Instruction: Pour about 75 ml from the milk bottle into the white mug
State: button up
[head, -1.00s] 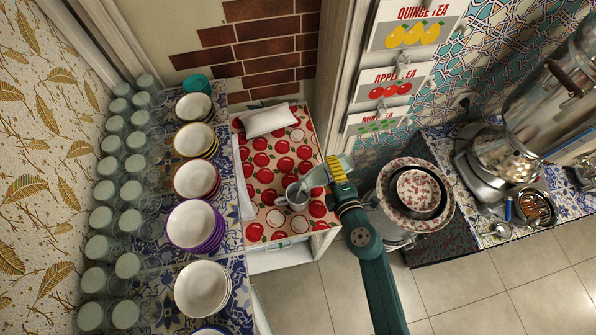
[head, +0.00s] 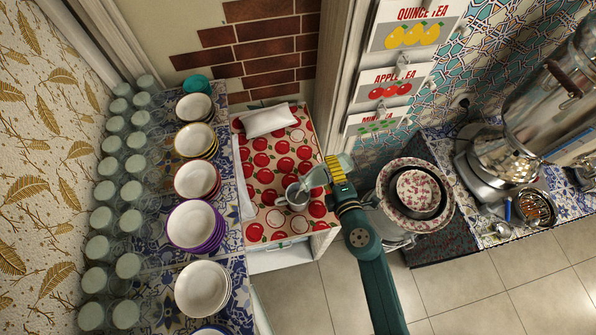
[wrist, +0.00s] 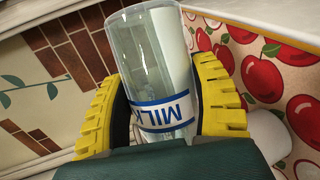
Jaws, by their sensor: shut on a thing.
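My gripper (head: 335,170) has yellow ribbed fingers and is shut around the milk bottle (head: 315,180). The bottle is clear, with a blue and white label reading MILK, upside down in the wrist view (wrist: 160,70). In the head view the bottle is tilted, its lower-left end at the white mug (head: 296,196). The mug looks greyish and stands on the apple-patterned cloth. A white rounded shape at the wrist view's right edge may be the mug. I cannot tell the level in the mug or whether milk is flowing.
The apple-patterned cloth (head: 262,178) covers a small cabinet, with a white folded cloth (head: 269,120) at its back. Stacked bowls (head: 194,224) and several glasses stand to the left. A floral bowl (head: 416,190) on a pot is close right of my gripper.

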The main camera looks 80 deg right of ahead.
jog(key=shift+r+n, duration=0.3)
jog(key=shift+r, duration=0.1)
dwell(0.9)
jog(key=f, duration=0.1)
jog(key=f+m+b, duration=0.2)
jog(key=shift+s+d+f+t+y, duration=0.1)
jog(key=shift+s+d+t+y, duration=0.2)
jog(key=shift+s+d+y, duration=0.1)
jog(key=shift+m+b, duration=0.3)
jog(key=shift+b, duration=0.05)
jog(key=shift+w+r+y+p, duration=0.15)
jog(key=shift+r+y+p, duration=0.25)
jog(key=shift+p, duration=0.5)
jog(key=shift+a+m+p, duration=0.1)
jog(key=shift+m+p, duration=0.2)
jog(key=shift+f, duration=0.2)
jog(key=shift+t, duration=0.3)
